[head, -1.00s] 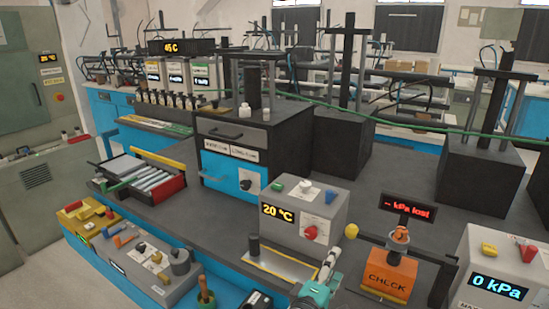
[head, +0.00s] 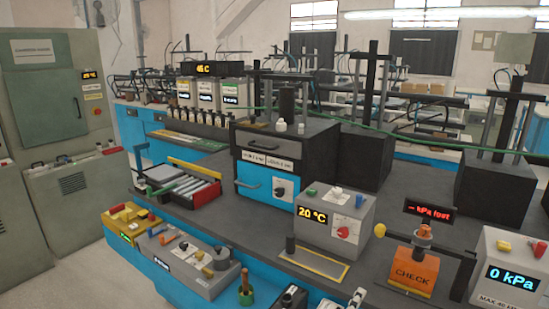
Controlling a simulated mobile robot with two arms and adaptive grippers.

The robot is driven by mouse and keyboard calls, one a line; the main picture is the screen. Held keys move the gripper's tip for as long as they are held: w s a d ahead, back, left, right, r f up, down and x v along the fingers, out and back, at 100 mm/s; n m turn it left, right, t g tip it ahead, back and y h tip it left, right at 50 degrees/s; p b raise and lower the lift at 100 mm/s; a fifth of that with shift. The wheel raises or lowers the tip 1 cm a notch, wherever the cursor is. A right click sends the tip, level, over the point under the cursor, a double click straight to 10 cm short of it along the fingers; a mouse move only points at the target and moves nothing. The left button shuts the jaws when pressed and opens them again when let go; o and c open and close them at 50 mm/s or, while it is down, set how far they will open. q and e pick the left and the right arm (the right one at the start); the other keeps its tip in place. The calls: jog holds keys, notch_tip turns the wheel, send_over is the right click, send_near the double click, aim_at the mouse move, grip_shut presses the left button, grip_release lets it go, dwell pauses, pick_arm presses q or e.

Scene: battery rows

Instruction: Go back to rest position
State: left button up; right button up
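A small pale tip (head: 357,297) shows at the bottom edge, right of centre. It looks like the end of my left gripper, but nearly all of it is cut off, and its opening cannot be made out. Nothing is seen held in it. It is in front of the workbench, below the grey box reading 20 °C (head: 335,222) and its yellow-edged plate (head: 312,264). My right gripper is not in view.
An orange CHECK block (head: 413,270) and a box reading 0 kPa (head: 505,265) stand on the right. A red-sided battery tray (head: 204,196) and a grey tool panel (head: 190,263) are on the left. Floor shows at lower left (head: 70,285).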

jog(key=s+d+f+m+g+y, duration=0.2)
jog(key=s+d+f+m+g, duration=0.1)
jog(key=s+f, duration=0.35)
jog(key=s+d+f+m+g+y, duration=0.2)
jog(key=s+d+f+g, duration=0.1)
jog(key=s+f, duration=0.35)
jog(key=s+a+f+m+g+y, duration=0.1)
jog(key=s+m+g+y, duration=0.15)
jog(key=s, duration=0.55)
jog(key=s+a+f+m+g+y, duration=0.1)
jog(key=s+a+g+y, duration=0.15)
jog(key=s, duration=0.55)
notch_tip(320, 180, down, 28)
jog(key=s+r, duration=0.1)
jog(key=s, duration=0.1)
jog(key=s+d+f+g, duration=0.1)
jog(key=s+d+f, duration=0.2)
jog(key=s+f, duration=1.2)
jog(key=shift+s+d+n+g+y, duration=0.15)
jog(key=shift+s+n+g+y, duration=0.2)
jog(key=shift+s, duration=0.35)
